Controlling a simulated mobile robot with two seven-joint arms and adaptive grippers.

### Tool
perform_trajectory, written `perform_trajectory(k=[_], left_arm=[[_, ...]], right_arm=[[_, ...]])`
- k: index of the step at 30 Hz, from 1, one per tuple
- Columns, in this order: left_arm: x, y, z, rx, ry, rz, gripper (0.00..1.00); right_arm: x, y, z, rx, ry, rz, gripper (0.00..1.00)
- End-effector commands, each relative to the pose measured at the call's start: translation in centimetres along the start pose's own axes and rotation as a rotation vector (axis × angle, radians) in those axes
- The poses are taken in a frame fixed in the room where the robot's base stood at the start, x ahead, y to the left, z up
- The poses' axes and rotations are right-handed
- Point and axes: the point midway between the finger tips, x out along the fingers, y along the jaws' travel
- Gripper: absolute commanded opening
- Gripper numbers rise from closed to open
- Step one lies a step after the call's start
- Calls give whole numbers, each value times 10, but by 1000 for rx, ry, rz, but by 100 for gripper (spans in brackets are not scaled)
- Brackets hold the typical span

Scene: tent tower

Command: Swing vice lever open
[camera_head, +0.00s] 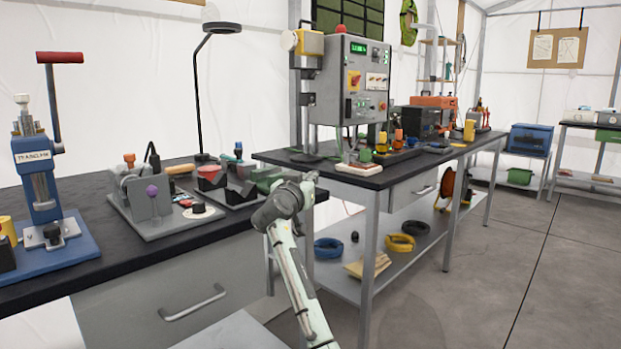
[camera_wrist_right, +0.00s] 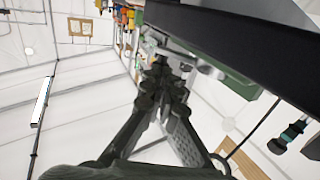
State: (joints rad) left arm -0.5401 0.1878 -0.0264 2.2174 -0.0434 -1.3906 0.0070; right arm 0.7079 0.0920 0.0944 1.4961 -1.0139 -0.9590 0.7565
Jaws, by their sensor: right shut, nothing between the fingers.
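My right gripper (camera_head: 308,181) is at the right end of the near bench, in front of a green body (camera_head: 264,178) that may be the vice. In the right wrist view my right gripper (camera_wrist_right: 163,66) has its dark fingers together, with nothing visible between them. The green body (camera_wrist_right: 240,86) lies to the right of the fingers there. My arm covers part of it in the head view, and I cannot make out a lever clearly. Whether the fingers touch anything is unclear. My left gripper is not in view.
The near bench (camera_head: 120,262) carries a blue press (camera_head: 45,190) with a red handle, a grey fixture with a purple knob (camera_head: 152,190), and dark V-shaped blocks. A second bench (camera_head: 375,182) holds a control box (camera_head: 355,80). The floor (camera_head: 560,260) at right is clear.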

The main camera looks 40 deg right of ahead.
Motion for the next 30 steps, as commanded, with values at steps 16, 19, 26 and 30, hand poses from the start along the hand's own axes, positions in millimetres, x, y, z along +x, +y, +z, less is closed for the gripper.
perform_trajectory(k=[16,19,26,30], left_arm=[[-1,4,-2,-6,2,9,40],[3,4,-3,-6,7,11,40],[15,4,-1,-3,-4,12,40],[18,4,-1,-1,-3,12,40]], right_arm=[[3,1,-1,0,0,-22,0],[4,1,0,0,-1,-46,0],[6,2,0,0,0,-78,0],[7,2,-1,0,1,-102,0]])
